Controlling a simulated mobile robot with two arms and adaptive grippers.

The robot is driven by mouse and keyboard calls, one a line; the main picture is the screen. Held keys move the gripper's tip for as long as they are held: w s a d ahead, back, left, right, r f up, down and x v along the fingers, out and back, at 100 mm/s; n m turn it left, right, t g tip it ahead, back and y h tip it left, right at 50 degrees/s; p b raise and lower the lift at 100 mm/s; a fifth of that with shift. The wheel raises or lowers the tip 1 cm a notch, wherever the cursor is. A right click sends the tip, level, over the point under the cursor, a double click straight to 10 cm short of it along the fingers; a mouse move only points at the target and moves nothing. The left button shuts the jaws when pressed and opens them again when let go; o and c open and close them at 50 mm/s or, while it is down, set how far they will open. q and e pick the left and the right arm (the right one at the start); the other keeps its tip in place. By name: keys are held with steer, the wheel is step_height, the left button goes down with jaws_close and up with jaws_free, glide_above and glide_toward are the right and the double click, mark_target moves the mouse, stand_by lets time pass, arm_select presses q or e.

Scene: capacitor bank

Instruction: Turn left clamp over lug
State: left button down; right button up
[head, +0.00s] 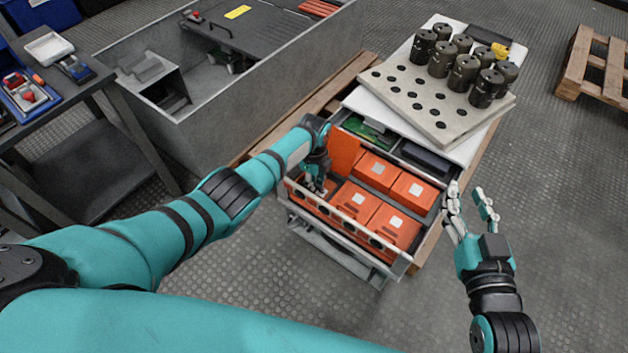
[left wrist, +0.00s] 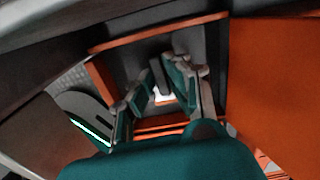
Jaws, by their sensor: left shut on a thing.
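My left gripper (head: 317,184) reaches down into the left end of the open-topped metal unit (head: 404,262), beside the orange blocks. In the left wrist view its two fingers (left wrist: 160,92) close in from both sides on a small grey piece, seemingly the left clamp (left wrist: 157,76). The fingers hide most of it, and its angle cannot be told. A small white patch shows just below it. I cannot make out the lug in either view. My right gripper (head: 472,207) is empty beside the unit's right side, its fingers spread apart.
Orange blocks (head: 392,226) fill much of the unit, and an orange panel (head: 346,150) stands by my left gripper. A pale perforated board (head: 415,103) with several dark cylinders (head: 463,73) lies behind. A grey enclosure (head: 232,100) stands left. The floor at right is clear up to a pallet (head: 592,65).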

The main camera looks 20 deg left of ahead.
arm_select(q)
steer(key=shift+m, duration=0.4)
steer(key=c, duration=1.6)
jaws_free()
steer(key=shift+r, duration=0.1)
step_height(320, 180, up, 12)
steer(key=shift+f, duration=0.1)
